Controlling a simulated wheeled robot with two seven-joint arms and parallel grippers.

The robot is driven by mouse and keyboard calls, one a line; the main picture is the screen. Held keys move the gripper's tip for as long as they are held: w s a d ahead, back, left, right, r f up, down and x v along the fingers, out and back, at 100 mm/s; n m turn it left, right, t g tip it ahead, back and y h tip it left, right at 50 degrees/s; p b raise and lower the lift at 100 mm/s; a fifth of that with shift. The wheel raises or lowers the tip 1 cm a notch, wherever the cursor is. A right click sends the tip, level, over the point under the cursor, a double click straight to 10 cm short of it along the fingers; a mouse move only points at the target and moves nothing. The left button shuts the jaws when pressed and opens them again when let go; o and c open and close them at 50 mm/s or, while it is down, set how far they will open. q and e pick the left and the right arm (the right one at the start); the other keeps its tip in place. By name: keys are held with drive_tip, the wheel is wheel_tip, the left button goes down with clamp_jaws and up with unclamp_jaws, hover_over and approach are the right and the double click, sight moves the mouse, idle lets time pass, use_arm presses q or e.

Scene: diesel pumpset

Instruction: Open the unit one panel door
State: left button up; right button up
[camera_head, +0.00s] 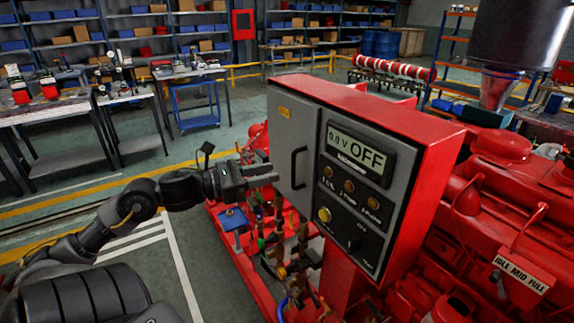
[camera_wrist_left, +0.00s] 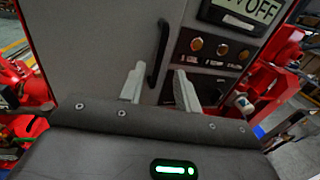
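The panel door (camera_head: 290,135) is the grey left part of the front of a red control box, and it looks closed. A black vertical bar handle (camera_head: 297,168) sits near the door's right edge. My left gripper (camera_head: 270,173) is in front of the door, just left of the handle in the head view. In the left wrist view, its two pale fingers (camera_wrist_left: 160,88) are apart, with the lower end of the handle (camera_wrist_left: 160,52) lined up between them. Contact with the handle cannot be told. My right gripper is not in view.
The box's control face (camera_head: 356,190) has a display reading OFF, lamps and knobs, right of the door. Pipes and valves (camera_head: 285,240) crowd below the box. A red engine (camera_head: 500,200) stands at the right. Open floor lies left of the box.

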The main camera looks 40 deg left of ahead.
use_arm(q)
drive_tip(key=p+x, duration=0.1)
drive_tip(key=x, duration=0.5)
drive_tip(key=shift+p, duration=0.4)
clamp_jaws()
